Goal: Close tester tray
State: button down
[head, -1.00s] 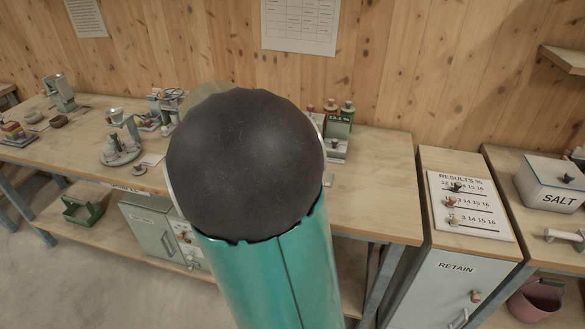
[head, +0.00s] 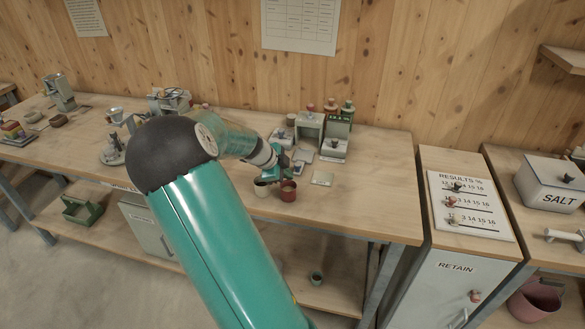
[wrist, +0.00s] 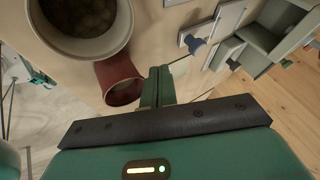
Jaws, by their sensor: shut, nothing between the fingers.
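The tester is most likely one of the grey box-shaped devices (head: 308,126) at the back right of the bench. In the wrist view, a pale tray-like part (wrist: 226,20) lies near a grey-green housing (wrist: 262,38), with a blue knob (wrist: 195,42) at its near end. I cannot tell for sure that this is the tester tray, or how far out it stands. My gripper (wrist: 158,86) is shut and empty, apart from the knob and to its left in the wrist view. In the head view my gripper (head: 284,166) hangs over the bench in front of the devices.
A red cup (head: 288,192) and a cream cup (head: 262,188) stand close by my gripper at the bench's front. The cream cup (wrist: 52,42) holds dark brown contents. A flat pale plate (head: 322,179) lies to the right. The bench's right end is clear.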

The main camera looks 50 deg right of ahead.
aim_at(301, 174)
jog(key=shift+x, duration=1.1)
jog(key=shift+w+d+r, duration=0.1)
jog(key=shift+w+d, duration=0.15)
jog(key=shift+d, duration=0.3)
jog(key=shift+w+d+r, duration=0.1)
jog(key=shift+w+d, duration=0.2)
jog(key=shift+d, duration=0.2)
jog(key=shift+w+d, duration=0.3)
jog(key=shift+d, duration=0.3)
